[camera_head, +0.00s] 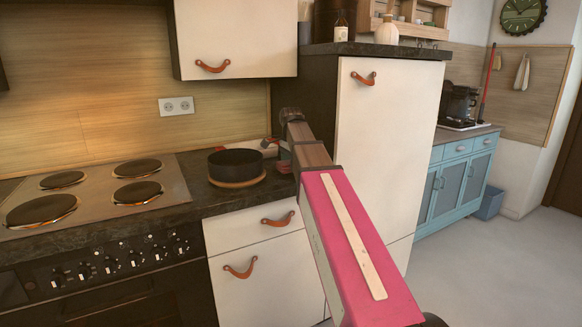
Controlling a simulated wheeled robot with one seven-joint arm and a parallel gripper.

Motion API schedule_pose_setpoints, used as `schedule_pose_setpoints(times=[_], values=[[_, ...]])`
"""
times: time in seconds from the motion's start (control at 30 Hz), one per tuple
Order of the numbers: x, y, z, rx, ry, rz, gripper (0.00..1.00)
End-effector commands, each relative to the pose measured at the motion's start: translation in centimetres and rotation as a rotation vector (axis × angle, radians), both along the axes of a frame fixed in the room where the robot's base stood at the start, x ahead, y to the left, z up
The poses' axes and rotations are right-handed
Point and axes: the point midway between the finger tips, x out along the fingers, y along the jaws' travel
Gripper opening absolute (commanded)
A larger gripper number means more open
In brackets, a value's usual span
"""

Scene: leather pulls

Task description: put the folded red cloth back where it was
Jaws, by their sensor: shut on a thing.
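My arm reaches over the counter from the lower right, and its wrist is to the right of the black pan. My gripper (232,147) shows only in part, low behind the pan's rim and pointing left. A small bit of red at its tip, at the pan's back left, looks like the folded red cloth (220,149). The gripper is shut on it. Most of the cloth is hidden by the pan, so I cannot tell its full shape or whether it touches the counter.
The black pan (236,163) stands on a round wooden board (237,182) close to the gripper. The hob (98,192) with its round plates is to the left. A tall white cabinet (385,140) rises on the right. A wall cupboard (236,38) hangs above.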

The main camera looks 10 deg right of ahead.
Motion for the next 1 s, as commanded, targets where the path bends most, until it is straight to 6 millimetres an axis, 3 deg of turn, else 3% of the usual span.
schedule_pose_setpoints(times=[0.1,0.43,0.47,0.53,0.87,1.0], values=[[0.0,0.0,-1.0,0.0,0.0,0.0,0.46],[0.0,0.0,-1.2,0.0,0.0,0.0,0.46],[0.0,0.0,-1.3,0.0,0.0,0.0,0.72],[0.0,0.0,-1.2,0.0,0.0,0.0,0.94],[0.0,0.0,-1.0,0.0,-0.001,0.0,0.94],[0.1,0.0,0.1,0.0,-0.002,0.0,0.94]])
